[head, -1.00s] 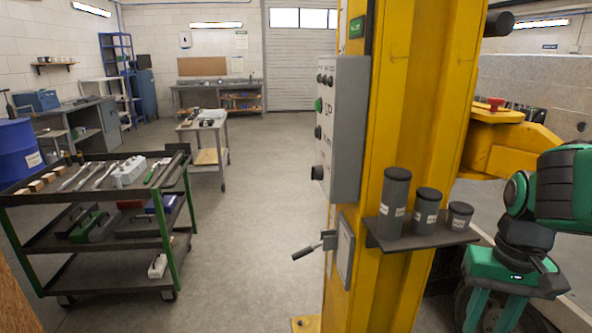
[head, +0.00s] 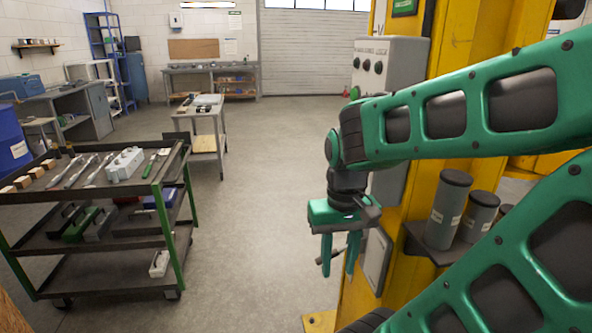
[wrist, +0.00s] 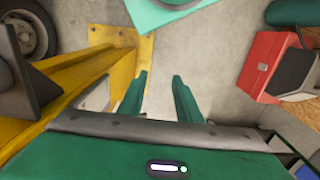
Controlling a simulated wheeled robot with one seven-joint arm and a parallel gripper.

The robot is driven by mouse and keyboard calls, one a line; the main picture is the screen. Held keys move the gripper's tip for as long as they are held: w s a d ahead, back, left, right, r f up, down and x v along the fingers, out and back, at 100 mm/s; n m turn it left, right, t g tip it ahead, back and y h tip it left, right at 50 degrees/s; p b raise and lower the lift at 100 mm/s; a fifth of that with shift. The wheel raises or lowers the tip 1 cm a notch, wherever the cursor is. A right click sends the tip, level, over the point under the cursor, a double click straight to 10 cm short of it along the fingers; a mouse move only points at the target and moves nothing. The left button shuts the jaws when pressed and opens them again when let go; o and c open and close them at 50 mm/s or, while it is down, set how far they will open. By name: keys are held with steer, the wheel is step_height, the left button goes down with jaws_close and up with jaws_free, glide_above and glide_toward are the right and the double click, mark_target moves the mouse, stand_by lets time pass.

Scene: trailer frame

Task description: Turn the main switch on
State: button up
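A grey control box (head: 392,65) with round knobs and a green button is on the yellow post (head: 455,50). Below it, a grey plate (head: 376,262) on the post's side carries a dark lever (head: 335,256). The lever is partly hidden behind my gripper's fingers. I cannot read a label that tells which is the main switch. My gripper (head: 339,262) points down in front of the lever, fingers apart and empty. In the wrist view, the open fingers (wrist: 158,92) reach down beside the yellow post; the lever cannot be made out there.
Dark canisters (head: 449,210) stand on a small shelf (head: 430,247) right of the plate. A tool cart (head: 110,240) is at left, a smaller cart (head: 208,140) behind it. The floor between cart and post is clear. A red box (wrist: 262,65) shows in the wrist view.

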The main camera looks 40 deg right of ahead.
steer(key=shift+w, duration=0.2)
